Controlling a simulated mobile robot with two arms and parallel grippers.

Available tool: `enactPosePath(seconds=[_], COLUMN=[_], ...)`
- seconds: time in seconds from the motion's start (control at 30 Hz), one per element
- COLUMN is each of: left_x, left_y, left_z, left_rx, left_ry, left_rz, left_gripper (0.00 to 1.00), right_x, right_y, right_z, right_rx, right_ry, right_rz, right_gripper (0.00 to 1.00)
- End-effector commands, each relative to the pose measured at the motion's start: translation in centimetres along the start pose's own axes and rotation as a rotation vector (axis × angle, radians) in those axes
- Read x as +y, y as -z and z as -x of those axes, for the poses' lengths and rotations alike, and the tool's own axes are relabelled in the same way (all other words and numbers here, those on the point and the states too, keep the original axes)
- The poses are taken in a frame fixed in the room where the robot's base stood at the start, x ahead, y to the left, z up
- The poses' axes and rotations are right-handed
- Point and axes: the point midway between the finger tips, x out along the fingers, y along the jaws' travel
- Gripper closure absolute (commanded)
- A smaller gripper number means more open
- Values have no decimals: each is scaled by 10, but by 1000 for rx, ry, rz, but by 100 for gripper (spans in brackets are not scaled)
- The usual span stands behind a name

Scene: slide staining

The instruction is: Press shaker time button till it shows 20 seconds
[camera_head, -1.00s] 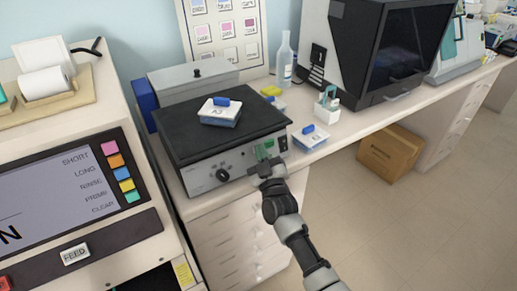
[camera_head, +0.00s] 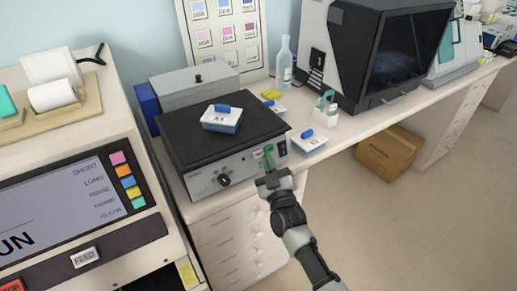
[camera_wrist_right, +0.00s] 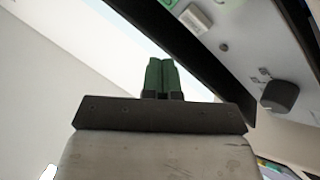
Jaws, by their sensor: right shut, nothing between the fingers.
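The shaker (camera_head: 215,155) stands on the bench, with a black top and a grey front panel. Its black knob (camera_head: 224,180) is on the panel's left part, and a dark switch (camera_head: 282,149) is at its right end. My right gripper (camera_head: 268,155) is shut and empty, its green fingertips in front of the panel between knob and switch. They cover part of the panel, so the time button and any digits cannot be read. Contact cannot be told. My left gripper is not in view.
Another blue-lidded box (camera_head: 308,142) and a small white holder (camera_head: 325,106) stand to the right. A staining machine with a screen (camera_head: 70,200) is at the left.

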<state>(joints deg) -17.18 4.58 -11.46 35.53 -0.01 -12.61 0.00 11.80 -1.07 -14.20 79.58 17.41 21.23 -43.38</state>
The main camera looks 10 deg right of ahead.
Motion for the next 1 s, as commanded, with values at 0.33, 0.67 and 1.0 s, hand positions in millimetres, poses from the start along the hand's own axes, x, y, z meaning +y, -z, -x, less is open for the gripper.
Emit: enactPosePath(seconds=[0.33,0.67,1.0], left_x=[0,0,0], left_y=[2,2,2], left_z=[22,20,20], left_rx=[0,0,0], left_ry=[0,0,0], left_rz=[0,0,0], left_gripper=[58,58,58], right_x=[12,12,12], right_y=[12,12,12], right_z=[16,16,16], right_rx=[1,1,1], right_ry=[0,0,0], right_rz=[1,0,0], right_gripper=[100,100,100])
